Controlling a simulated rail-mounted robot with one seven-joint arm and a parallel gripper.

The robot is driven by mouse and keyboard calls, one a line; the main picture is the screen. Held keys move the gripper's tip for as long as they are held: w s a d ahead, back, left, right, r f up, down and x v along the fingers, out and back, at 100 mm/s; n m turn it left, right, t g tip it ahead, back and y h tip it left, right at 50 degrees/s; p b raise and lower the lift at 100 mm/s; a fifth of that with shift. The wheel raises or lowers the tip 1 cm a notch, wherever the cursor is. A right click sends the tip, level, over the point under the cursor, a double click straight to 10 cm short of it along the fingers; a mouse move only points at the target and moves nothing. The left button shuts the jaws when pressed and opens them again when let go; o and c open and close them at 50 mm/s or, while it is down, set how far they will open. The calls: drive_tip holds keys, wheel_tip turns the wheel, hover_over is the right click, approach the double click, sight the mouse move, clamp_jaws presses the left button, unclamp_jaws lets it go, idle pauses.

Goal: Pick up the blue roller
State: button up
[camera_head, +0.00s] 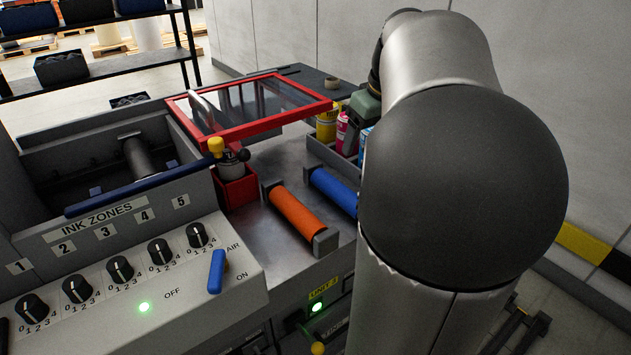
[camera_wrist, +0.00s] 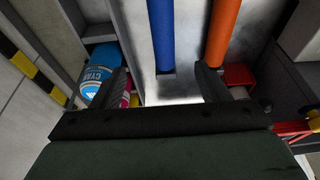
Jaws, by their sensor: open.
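The blue roller (camera_head: 333,190) lies on the metal worktop, to the right of the orange roller (camera_head: 297,213) in the head view. My arm hides its right end there. In the wrist view the blue roller (camera_wrist: 161,32) runs down from the top edge, left of the orange roller (camera_wrist: 224,30). My gripper (camera_wrist: 163,72) is open and empty in the wrist view. The blue roller's near end shows between its two fingers, and the orange roller's end is near the right finger. Height above the worktop is hard to judge.
A grey bin with ink bottles (camera_head: 327,125) stands behind the rollers; a cyan bottle (camera_wrist: 97,72) is close to the left finger. A red holder (camera_head: 238,190) stands left of the orange roller. A red-framed clear cover (camera_head: 250,131) and control panel (camera_head: 120,270) lie left.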

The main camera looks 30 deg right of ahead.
approach(341, 186)
drive_tip(key=x, duration=0.4)
drive_tip(key=shift+s+d+f+p, duration=0.25)
drive_tip(key=shift+f+p, duration=0.15)
drive_tip(key=shift+f, duration=0.05)
drive_tip(key=x, duration=0.3)
drive_tip(key=p+x, duration=0.1)
drive_tip(key=x, duration=0.1)
drive_tip(key=shift+w+a+f, duration=0.2)
drive_tip(key=shift+w+a, duration=0.1)
drive_tip(key=shift+w, duration=0.1)
drive_tip(key=shift+r, duration=0.1)
clamp_jaws()
